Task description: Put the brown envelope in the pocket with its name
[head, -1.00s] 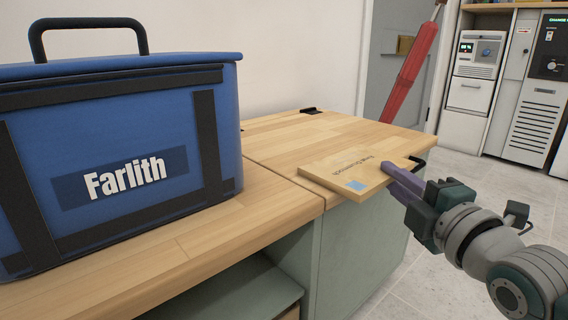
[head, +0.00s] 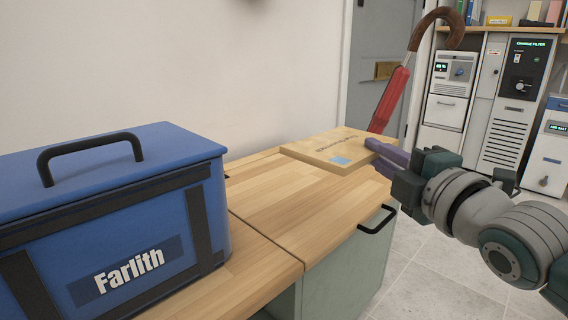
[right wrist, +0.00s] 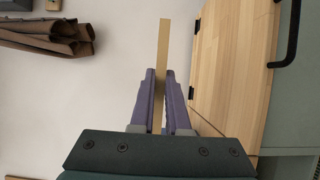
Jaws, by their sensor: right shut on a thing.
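The brown envelope (head: 345,149) is a flat tan packet with a light blue square at one corner and a line of small writing, upside down to me and unreadable. My right gripper (head: 377,150), with purple fingers, is shut on its right edge. In the right wrist view the envelope (right wrist: 163,60) shows edge-on as a thin strip between the fingers (right wrist: 161,95). It is held flat over the far part of the wooden counter and looks raised above it. No pocket with a readable name is in view. My left gripper is not in view.
A blue case (head: 95,205) labelled "Farlith" stands on the wooden counter (head: 300,205) at left. A red umbrella (head: 391,98) with a brown hook handle is behind the envelope. A brown folded item (right wrist: 45,37) shows in the right wrist view. Several machines (head: 515,90) stand at back right.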

